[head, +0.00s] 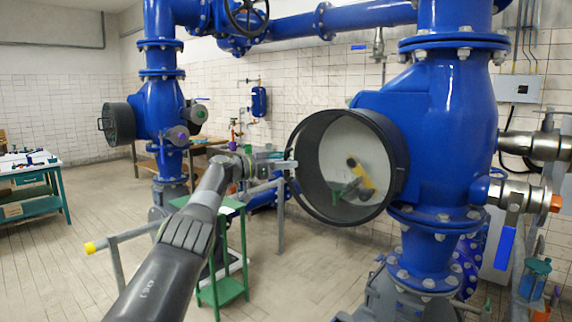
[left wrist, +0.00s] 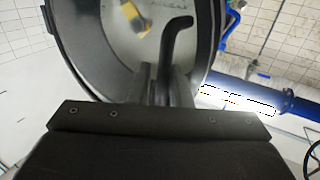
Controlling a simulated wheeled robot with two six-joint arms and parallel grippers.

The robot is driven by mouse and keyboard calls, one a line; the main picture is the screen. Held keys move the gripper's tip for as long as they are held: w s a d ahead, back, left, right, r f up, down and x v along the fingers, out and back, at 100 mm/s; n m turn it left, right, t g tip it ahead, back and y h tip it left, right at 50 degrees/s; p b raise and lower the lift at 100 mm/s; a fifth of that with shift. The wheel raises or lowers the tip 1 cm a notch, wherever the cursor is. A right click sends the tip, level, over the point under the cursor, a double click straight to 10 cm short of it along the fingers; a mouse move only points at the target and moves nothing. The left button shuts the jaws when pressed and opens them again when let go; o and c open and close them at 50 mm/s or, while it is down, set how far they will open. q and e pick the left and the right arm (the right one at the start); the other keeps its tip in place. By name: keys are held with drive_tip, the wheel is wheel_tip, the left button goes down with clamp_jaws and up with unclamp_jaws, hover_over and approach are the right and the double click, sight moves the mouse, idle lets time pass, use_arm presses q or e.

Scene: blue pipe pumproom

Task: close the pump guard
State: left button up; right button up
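The pump guard (head: 298,190) is a dark round ring-like cover at the front of the right-hand blue pump (head: 461,110). Its pale interior shows, with a yellow and dark item (head: 361,174) and a green one inside. It also fills the top of the left wrist view (left wrist: 88,62). My left gripper (head: 284,164) is at the guard's left rim. In the left wrist view a dark bent handle (left wrist: 176,42) rises from between its close-set fingers (left wrist: 166,86), which appear shut on it. The exact contact is partly hidden. My right gripper is not in view.
A second pump with a closed dark cover (head: 118,124) stands at the left. A green workbench (head: 30,185) is at the far left. The floor between is clear.

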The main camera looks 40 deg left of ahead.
use_arm(q)
drive_tip(key=shift+o, duration=0.8)
drive_tip(key=shift+w, duration=0.1)
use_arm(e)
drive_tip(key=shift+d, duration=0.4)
use_arm(q)
drive_tip(key=b+v, duration=0.9)
drive_tip(key=v, duration=0.8)
drive_tip(key=shift+b, duration=0.35)
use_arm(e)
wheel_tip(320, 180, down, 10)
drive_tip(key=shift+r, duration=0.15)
use_arm(q)
drive_tip(key=shift+a, duration=0.1)
drive_tip(key=shift+c, duration=0.2)
